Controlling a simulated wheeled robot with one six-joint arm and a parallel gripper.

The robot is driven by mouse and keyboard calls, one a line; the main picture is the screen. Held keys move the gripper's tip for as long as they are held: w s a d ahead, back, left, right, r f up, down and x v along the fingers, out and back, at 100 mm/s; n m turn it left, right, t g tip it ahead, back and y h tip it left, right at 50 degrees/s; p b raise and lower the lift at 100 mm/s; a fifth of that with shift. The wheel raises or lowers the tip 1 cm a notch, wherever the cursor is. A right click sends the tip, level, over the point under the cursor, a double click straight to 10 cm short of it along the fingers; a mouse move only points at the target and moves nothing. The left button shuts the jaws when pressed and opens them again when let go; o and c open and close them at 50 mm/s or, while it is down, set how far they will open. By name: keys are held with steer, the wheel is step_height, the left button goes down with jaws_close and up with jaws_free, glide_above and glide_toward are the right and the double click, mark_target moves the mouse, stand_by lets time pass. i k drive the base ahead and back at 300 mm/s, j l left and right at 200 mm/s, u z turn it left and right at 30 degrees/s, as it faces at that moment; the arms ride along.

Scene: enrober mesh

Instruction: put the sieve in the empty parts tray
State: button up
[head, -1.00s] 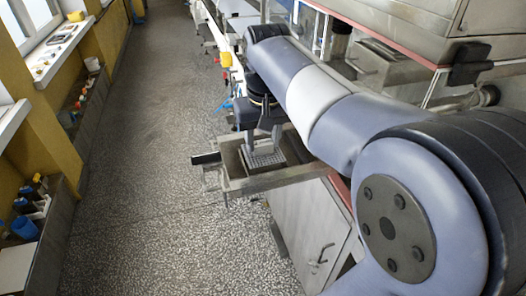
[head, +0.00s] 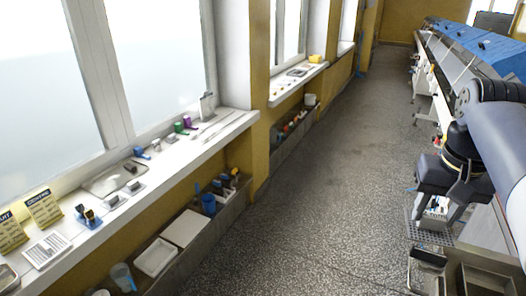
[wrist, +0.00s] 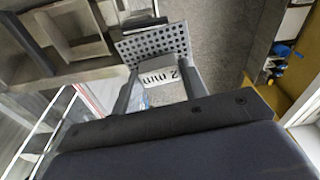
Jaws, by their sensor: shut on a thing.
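My gripper (head: 436,214) is at the right of the head view. It is shut on the sieve (head: 428,232), a grey perforated plate held in the air above the metal frame of the machine. In the wrist view the sieve's perforated plate (wrist: 155,42) lies beyond the fingers (wrist: 158,78), with its "2 mm" label between them. A white tray (head: 155,257) below the sill looks empty. I cannot tell which is the parts tray.
The window sill (head: 206,133) also holds yellow signs (head: 42,207), small blocks and coloured items. A low shelf under it holds a blue cup (head: 208,203) and a white board (head: 185,228). The speckled floor (head: 325,190) between sill and machine is clear.

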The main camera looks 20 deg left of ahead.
mark_target(114, 182)
steer(key=i+j+u, duration=0.45)
steer(key=j, duration=0.15)
steer(key=i+j+u, duration=0.4)
steer(key=j, duration=0.15)
steer(key=i+j+u, duration=0.55)
steer(key=i+u, duration=0.75)
steer(key=i, duration=0.15)
